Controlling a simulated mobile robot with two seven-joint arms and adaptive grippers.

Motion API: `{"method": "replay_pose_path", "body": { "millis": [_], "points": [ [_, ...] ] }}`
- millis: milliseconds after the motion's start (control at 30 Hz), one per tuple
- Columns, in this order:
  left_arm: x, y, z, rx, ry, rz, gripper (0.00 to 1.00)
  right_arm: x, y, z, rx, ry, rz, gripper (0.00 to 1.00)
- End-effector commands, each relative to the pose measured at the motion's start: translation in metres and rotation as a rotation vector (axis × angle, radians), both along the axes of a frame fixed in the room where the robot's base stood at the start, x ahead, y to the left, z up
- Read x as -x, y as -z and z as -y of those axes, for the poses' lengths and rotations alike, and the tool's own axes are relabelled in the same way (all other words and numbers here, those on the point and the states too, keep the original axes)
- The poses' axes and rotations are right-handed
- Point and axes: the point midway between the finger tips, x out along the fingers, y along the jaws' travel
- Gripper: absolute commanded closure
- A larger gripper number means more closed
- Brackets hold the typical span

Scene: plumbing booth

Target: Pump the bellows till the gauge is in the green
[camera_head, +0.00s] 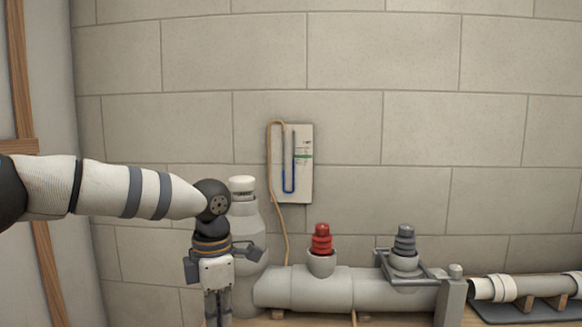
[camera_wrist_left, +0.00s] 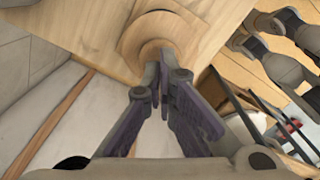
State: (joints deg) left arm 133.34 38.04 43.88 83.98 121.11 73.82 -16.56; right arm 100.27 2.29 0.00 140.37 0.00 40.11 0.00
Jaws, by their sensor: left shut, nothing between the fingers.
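The gauge (camera_head: 293,163) is a pale wall panel with a U-shaped tube holding blue liquid. A small green mark shows right of the tube; the exact liquid level is too small to read. A tan hose loops from the gauge down behind the grey pipe. My left gripper (camera_head: 217,318) points down at the bottom edge, left of the pipe, its tips cut off. In the left wrist view its fingers (camera_wrist_left: 162,68) are together and empty, in front of a round wooden piece (camera_wrist_left: 150,35). I cannot tell whether this piece belongs to the bellows. My right gripper is not in view.
A grey pipe (camera_head: 300,288) carries a red ribbed plug (camera_head: 322,240) and a grey ribbed plug (camera_head: 404,242) in a bracket. A pale bottle (camera_head: 243,205) stands behind my left wrist. A white pipe (camera_head: 535,287) lies on supports at right.

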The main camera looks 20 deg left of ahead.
Motion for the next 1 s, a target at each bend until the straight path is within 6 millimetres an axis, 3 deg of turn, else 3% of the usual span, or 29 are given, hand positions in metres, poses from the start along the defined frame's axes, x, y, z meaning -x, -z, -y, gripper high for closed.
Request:
{"method": "replay_pose_path", "body": {
  "millis": [733, 1000],
  "points": [
    [0.001, 0.04, 0.0, 0.0, 0.0, -0.006, 1.0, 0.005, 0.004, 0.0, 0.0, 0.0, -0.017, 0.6],
    [0.0, 0.024, -0.001, -0.001, -0.001, 0.0, 1.0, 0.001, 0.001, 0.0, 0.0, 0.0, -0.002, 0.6]
  ]
}}
